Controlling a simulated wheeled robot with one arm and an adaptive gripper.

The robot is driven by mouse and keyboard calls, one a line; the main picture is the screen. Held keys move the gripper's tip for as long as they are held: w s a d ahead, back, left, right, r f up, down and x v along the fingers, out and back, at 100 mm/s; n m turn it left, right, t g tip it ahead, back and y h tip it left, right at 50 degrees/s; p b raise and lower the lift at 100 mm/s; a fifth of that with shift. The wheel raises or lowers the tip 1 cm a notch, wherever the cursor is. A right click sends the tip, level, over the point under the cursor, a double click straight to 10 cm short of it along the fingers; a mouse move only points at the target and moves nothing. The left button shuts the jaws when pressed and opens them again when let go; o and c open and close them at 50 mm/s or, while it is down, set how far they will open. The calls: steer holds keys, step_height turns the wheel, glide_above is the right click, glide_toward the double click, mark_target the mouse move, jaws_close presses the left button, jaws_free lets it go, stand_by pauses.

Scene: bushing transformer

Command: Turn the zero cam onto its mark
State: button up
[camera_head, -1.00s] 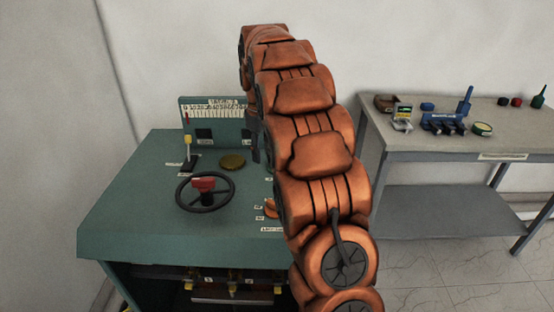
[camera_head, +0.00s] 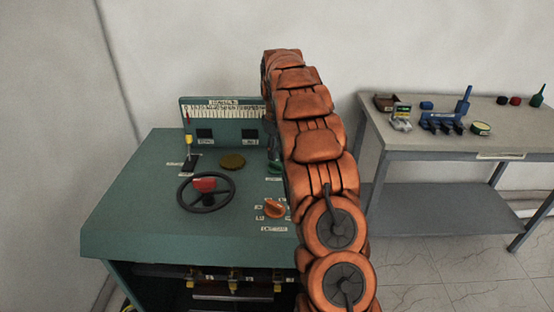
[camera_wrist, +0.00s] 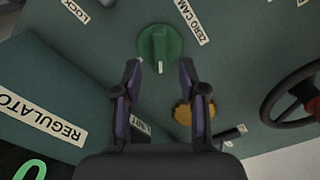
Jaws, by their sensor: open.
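The zero cam (camera_wrist: 160,43) is a green round knob with a raised grip bar and a white line at its lower end in the wrist view. The ZERO CAM label (camera_wrist: 193,22) lies to its upper right. My gripper (camera_wrist: 161,68) is open and empty, with one fingertip to the lower left and one to the lower right of the knob. I cannot tell its height above the panel. In the head view, the green knob (camera_head: 274,167) shows at the edge of my arm, which hides part of it and most of my gripper.
The green bench (camera_head: 135,200) carries a brass disc (camera_head: 232,161), a black handwheel (camera_head: 206,206) with a red part, a yellow-tipped lever (camera_head: 189,152) and an orange selector (camera_head: 274,207). An upright scale panel (camera_head: 225,120) stands behind. A side table (camera_head: 440,195) with tools is at right.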

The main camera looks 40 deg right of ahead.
mark_target(277, 162)
steer(key=shift+f+p, duration=0.6)
steer(key=shift+f, duration=1.65)
jaws_close()
